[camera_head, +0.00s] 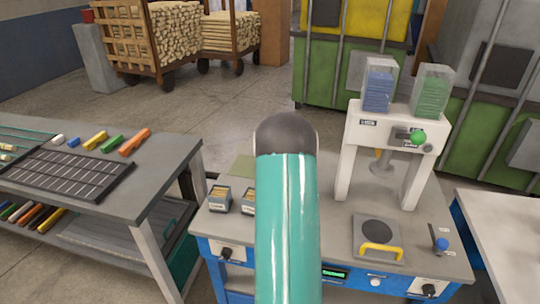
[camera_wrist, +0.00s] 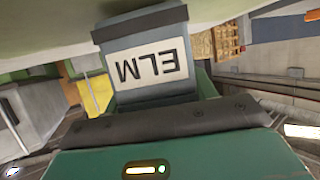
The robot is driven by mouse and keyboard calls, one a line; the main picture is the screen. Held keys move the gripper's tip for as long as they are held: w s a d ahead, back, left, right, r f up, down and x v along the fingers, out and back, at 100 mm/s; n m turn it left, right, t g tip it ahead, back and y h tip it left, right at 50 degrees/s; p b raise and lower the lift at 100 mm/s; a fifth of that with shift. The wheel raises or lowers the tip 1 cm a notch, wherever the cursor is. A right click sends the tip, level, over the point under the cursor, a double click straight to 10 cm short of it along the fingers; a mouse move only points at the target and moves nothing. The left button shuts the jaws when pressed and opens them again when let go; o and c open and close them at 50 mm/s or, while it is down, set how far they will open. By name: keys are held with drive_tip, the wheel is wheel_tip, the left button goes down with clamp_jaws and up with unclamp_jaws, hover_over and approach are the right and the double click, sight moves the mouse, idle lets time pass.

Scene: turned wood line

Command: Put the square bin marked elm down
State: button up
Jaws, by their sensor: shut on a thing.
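The square bin marked ELM (camera_wrist: 152,66) is blue-grey with a white label. It fills the upper middle of the wrist view, where its lettering appears upside down. My gripper (camera_wrist: 180,118) is shut on it at the lower middle of that view. The bin's base is close to a pale green surface (camera_wrist: 60,22) across the top of the wrist view; I cannot tell if they touch. In the head view my teal arm hides the gripper and the held bin. A flat green mat (camera_head: 243,167) shows on the blue-fronted bench (camera_head: 330,215), just left of the arm.
Two small labelled bins (camera_head: 219,200) (camera_head: 248,201) stand left of my arm, one partly hidden. A white press (camera_head: 398,140) with two hoppers stands right, behind a plate with a yellow handle (camera_head: 381,252). A grey table (camera_head: 165,165) with coloured sticks is left.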

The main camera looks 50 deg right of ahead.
drive_tip(key=shift+f, duration=0.25)
drive_tip(key=shift+f, duration=0.2)
drive_tip(key=o, duration=1.1)
drive_tip(key=shift+o, duration=0.2)
drive_tip(key=shift+r, duration=0.1)
